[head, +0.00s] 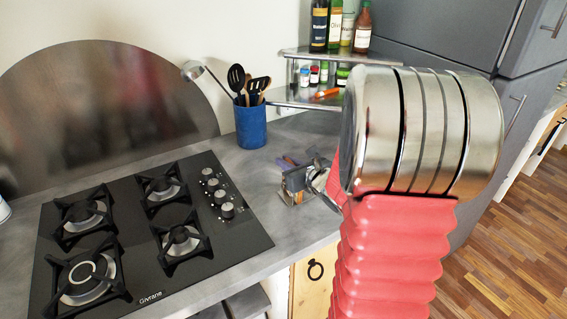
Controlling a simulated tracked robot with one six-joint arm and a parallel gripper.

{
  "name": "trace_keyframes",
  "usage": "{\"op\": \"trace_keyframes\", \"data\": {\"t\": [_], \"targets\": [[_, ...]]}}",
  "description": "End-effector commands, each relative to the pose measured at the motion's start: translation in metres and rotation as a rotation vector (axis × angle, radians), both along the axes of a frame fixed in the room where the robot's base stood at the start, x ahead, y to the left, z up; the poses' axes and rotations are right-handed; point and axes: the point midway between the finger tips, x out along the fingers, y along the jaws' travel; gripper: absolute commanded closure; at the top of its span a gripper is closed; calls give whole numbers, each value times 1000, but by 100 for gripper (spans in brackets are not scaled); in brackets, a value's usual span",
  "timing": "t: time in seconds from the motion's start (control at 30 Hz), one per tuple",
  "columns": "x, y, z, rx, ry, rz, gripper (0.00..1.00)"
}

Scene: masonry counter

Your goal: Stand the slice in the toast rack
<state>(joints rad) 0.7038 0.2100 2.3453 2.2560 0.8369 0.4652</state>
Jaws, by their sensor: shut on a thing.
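My gripper (297,180) is small in the head view, over the grey counter to the right of the hob. It is shut on a small brownish piece, which looks like the slice (291,197), showing just below the jaws. The jaws and my arm hide most of it, so its tilt is unclear. A purplish thing (287,161) shows just behind the gripper, partly covered. I cannot tell if it is part of the toast rack. No rack is clearly visible; my arm blocks the counter to the right of the gripper.
A black gas hob (150,232) fills the counter on the left. A blue utensil pot (251,127) with a ladle and spatulas stands behind the gripper. A corner shelf (300,52) holds bottles and jars. A grey fridge (440,35) stands at the right. Bare counter (265,215) lies between hob and gripper.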

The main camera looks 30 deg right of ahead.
Motion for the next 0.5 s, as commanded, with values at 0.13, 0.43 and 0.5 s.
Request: {"op": "trace_keyframes", "data": {"t": [0.13, 0.43, 0.5], "targets": [[0, 0, -1, 0, 0, 0, 86], [0, 0, -1, 0, 0, 0, 68], [0, 0, -1, 0, 0, 0, 68]]}}
